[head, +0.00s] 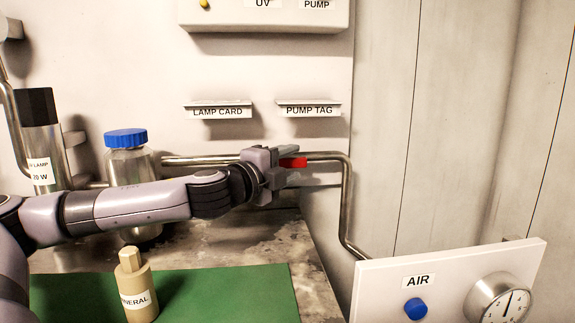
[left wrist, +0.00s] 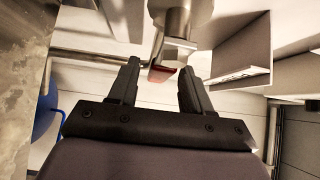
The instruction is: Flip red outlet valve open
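The red outlet valve handle (head: 293,162) shows at the pipe on the back wall in the head view, just beyond my left gripper (head: 280,165). In the left wrist view, the red handle (left wrist: 162,73) hangs from a metal valve body (left wrist: 178,25). My left gripper (left wrist: 160,85) is open, with its two dark fingers apart and the red handle seen in the gap between their tips. I cannot tell whether either finger touches it. The gripper hides part of the valve in the head view. My right gripper is not in view.
A metal pipe (head: 347,200) runs right and down behind the AIR panel (head: 385,290) with its gauge. A blue-capped canister (head: 127,165) and a lamp cylinder (head: 40,125) stand left. A MINERAL bottle (head: 137,290) stands on the green mat (head: 230,295). Label shelves (head: 310,105) are above.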

